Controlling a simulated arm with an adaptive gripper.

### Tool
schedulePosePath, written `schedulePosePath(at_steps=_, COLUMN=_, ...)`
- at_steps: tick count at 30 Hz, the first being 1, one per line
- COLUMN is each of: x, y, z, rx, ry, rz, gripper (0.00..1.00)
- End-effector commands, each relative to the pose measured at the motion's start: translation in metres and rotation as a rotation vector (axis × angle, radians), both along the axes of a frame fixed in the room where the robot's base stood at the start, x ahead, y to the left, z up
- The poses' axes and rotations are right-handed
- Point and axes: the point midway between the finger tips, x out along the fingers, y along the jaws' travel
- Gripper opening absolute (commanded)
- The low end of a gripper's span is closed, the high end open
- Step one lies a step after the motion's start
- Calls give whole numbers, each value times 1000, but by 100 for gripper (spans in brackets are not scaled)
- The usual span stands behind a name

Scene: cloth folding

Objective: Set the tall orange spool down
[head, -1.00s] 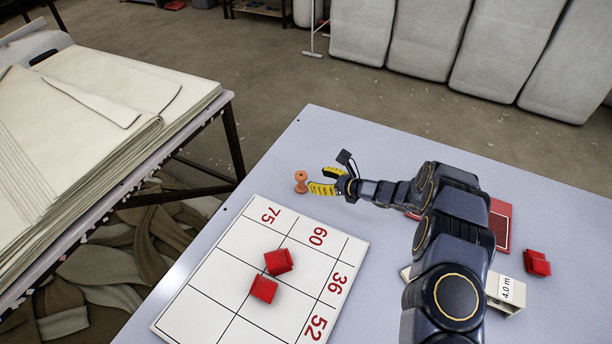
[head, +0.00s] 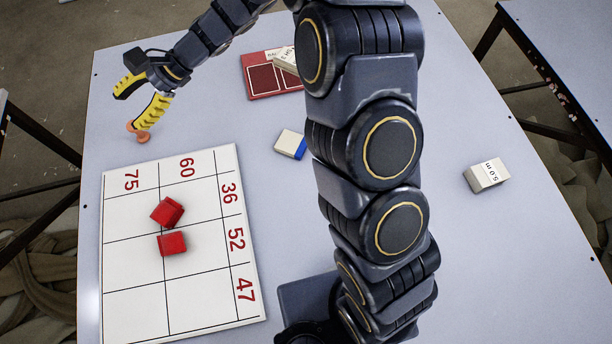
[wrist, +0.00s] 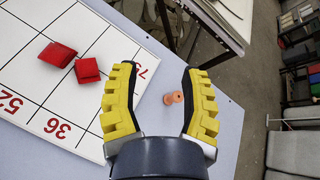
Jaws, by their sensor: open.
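The orange spool (head: 141,134) stands on the table near the corner of the white numbered board (head: 117,285) marked 75, partly hidden behind one finger in the head view. In the wrist view the spool (wrist: 173,98) shows between the fingers' lines, closer to the right finger, with nothing closed around it. My gripper (head: 132,108) is open with yellow fingers spread, at the far left of the table. It also shows in the wrist view (wrist: 160,72), empty. I cannot tell whether a finger touches the spool.
Two red blocks (head: 167,211) (head: 172,244) lie on the board. A red case (head: 262,80), a white-and-blue block (head: 290,144) and a box marked 5.0 m (head: 487,175) sit on the table. My arm covers the middle. The table's left edge is close to the spool.

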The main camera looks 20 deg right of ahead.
Motion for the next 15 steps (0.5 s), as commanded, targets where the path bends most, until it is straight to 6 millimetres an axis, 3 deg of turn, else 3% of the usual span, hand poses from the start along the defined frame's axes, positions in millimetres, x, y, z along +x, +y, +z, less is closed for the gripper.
schedulePosePath(at_steps=1, x=-18, y=-11, z=19, rx=-26, ry=-69, rz=70, gripper=44)
schedulePosePath(at_steps=6, x=-81, y=-57, z=51, rx=-149, ry=-262, rz=303, gripper=44)
schedulePosePath(at_steps=11, x=-136, y=-113, z=64, rx=-312, ry=-413, rz=502, gripper=44)
schedulePosePath(at_steps=15, x=-181, y=-170, z=68, rx=-479, ry=-509, rz=660, gripper=44)
